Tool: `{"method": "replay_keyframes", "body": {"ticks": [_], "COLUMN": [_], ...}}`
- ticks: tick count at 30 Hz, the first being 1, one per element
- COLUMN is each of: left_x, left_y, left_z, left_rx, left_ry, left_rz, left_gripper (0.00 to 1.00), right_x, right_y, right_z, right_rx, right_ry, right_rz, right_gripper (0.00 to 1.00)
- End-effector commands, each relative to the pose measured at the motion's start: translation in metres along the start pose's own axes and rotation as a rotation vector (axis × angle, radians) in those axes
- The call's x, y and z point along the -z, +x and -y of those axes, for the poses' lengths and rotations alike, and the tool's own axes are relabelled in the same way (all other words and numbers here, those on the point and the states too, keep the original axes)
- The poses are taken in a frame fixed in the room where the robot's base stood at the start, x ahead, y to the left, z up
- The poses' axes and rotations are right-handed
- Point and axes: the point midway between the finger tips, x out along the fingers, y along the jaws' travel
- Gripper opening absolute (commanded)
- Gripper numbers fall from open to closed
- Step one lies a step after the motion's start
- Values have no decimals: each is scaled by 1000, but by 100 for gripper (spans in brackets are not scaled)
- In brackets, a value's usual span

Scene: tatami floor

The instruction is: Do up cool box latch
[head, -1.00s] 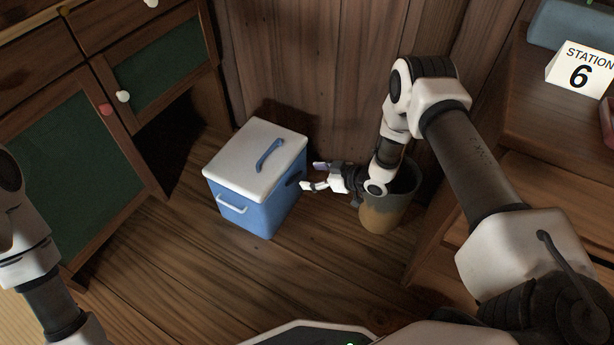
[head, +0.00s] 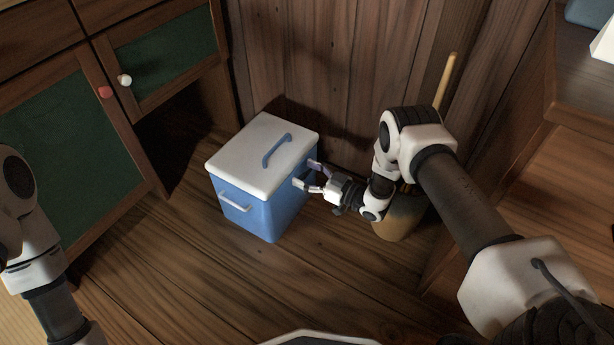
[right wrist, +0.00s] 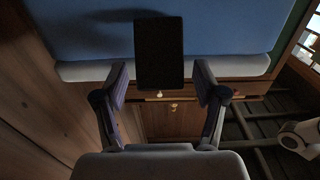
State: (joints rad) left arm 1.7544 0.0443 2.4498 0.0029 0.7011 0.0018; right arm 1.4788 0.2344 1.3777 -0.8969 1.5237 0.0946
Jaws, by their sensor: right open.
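The cool box (head: 262,205) has a blue body, a white lid (head: 255,150) with a blue handle (head: 277,150), and a pale side handle. It stands upright on the wooden floor with its lid down. My right gripper (head: 309,175) is open at the box's right side. In the right wrist view, the dark rectangular latch (right wrist: 159,45) lies between the spread fingers (right wrist: 160,75), with a gap on each side. The latch overlaps the blue wall and the pale lid rim; I cannot tell whether it is fastened. My left arm shows at the left, its gripper out of view.
A brown bucket (head: 396,225) with a wooden stick (head: 446,85) stands right of the box, close behind my right forearm. A green-panelled cabinet (head: 60,150) is at the left and a wooden wall (head: 320,60) behind. The floor in front of the box is clear.

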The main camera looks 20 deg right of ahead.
Motion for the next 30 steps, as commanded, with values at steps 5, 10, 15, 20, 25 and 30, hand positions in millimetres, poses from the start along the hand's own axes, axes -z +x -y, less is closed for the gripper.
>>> {"method": "replay_keyframes", "body": {"ticks": [5, 10, 15, 20, 25, 30], "left_x": [0, 0, 0, -1, -1, -1], "left_y": [-1, -1, -11, -27, -24, -24], "left_z": [0, 0, 0, -1, -1, -1], "left_rx": [0, 0, 0, -1, -1, -1], "left_ry": [0, 0, 1, 4, 5, 5], "left_rz": [0, 0, 1, 3, 4, 4], "left_gripper": [0, 0, 0, 0, 0, 0], "right_x": [0, 0, 6, 8, 3, 3], "right_y": [0, 0, 1, 5, 5, 5], "right_z": [0, 0, 0, 0, 0, 0], "right_rx": [0, 0, 0, 0, 0, 0], "right_ry": [0, 0, -1, 0, 0, 0], "right_rz": [1, 1, 30, 116, 127, 126], "right_gripper": [50, 10, 10, 10, 10, 65]}}
